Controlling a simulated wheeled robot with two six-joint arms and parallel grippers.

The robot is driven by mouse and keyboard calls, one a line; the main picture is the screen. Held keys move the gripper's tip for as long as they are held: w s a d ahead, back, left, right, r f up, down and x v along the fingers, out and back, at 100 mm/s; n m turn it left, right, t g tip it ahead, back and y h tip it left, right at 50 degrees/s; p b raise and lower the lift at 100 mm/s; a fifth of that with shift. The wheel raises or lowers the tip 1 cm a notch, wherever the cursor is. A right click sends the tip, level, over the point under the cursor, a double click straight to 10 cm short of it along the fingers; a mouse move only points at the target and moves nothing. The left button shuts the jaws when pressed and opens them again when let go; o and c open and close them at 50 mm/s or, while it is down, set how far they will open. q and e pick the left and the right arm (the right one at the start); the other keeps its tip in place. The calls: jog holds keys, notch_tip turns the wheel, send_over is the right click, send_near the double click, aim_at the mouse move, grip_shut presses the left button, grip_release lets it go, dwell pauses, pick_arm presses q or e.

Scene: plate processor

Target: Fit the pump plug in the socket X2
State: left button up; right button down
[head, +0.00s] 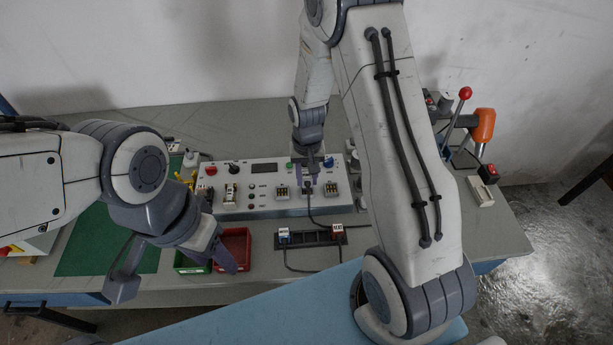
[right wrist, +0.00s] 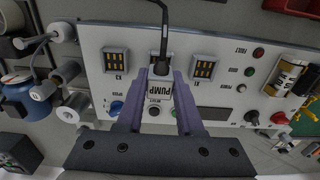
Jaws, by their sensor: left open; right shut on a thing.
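My right gripper (head: 307,176) is shut on the pump plug (right wrist: 160,86), a pale block marked PUMP, in the right wrist view, where the gripper (right wrist: 161,74) has a finger on each side of it. The plug is at the middle of three sockets on the white panel (head: 255,205); the plug and fingers mostly hide this socket, and I cannot tell how deep the plug sits. The outer sockets (right wrist: 115,62) and (right wrist: 203,69) show bare gold contacts. My left gripper (head: 174,277) is open and empty, at the front left of the table.
A black rack (head: 310,239) in front of the panel holds a blue-and-white plug (head: 284,235) and a red-and-white plug (head: 336,231). A red bin (head: 235,240) and a green bin (head: 190,265) are beside my left gripper. A black cable (right wrist: 162,14) runs from the pump plug.

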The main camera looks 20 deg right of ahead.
jog(key=shift+f+b, duration=0.85)
jog(key=shift+f, duration=0.4)
dwell(0.3)
jog(key=shift+c, duration=2.3)
grip_release()
notch_tip(320, 180, up, 10)
jog(key=shift+r+b, duration=0.25)
jog(key=shift+b, duration=0.4)
jog(key=s+a+r+n, duration=0.5)
jog(key=s+a+r, duration=0.2)
jog(key=s+a, duration=0.35)
jog(key=s+a+r+n, duration=0.1)
jog(key=s+a+n, duration=0.1)
jog(key=s, duration=0.4)
jog(key=s+a+r+n+y, duration=0.1)
jog(key=s+n, duration=0.2)
jog(key=s, duration=0.4)
jog(key=shift+a+n, duration=0.3)
jog(key=shift+a, duration=0.05)
